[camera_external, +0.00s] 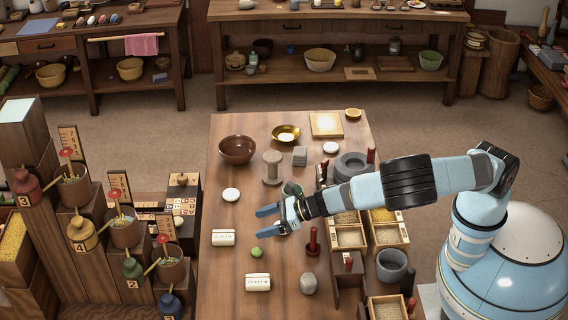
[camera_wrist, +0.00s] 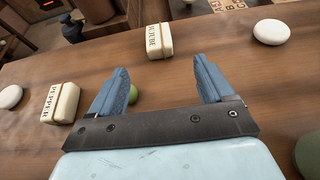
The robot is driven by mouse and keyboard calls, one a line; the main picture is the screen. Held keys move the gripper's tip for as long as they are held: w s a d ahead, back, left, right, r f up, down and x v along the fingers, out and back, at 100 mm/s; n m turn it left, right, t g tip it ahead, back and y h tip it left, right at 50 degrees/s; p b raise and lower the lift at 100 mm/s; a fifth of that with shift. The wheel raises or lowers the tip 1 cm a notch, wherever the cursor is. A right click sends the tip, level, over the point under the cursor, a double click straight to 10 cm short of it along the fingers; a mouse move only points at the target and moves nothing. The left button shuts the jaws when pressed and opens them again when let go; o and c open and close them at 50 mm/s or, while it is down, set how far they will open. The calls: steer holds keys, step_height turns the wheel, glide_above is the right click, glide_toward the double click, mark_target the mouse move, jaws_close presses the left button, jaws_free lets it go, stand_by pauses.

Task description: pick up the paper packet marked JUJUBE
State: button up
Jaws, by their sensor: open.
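The white packet marked JUJUBE (camera_wrist: 159,41) lies flat on the wooden table, its lettering readable in the wrist view. It also shows in the external view (camera_external: 223,237), where its print is too small to read. My gripper (camera_external: 262,222) is above the table, to the right of the packet in the external view. In the wrist view my gripper (camera_wrist: 161,66) has its two blue fingers spread and nothing between the tips. The packet shows beyond them, apart from both. A similar packet marked PEPPER (camera_wrist: 60,102) lies to the left in the wrist view, nearer the front in the external view (camera_external: 258,282).
A green ball (camera_external: 257,253) lies between the packets; it shows beside the left finger in the wrist view (camera_wrist: 133,94). A white disc (camera_external: 231,194), a brown bowl (camera_external: 237,149) and a spool (camera_external: 272,168) stand farther back. Stepped shelves (camera_external: 95,262) with jars stand left.

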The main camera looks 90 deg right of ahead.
mark_target(227, 234)
steer(key=x, duration=0.8)
steer(key=shift+r+x, duration=0.2)
steer(key=shift+x, duration=2.65)
steer(key=shift+w+a, duration=0.1)
steer(key=shift+a, duration=0.1)
steer(key=c, duration=1)
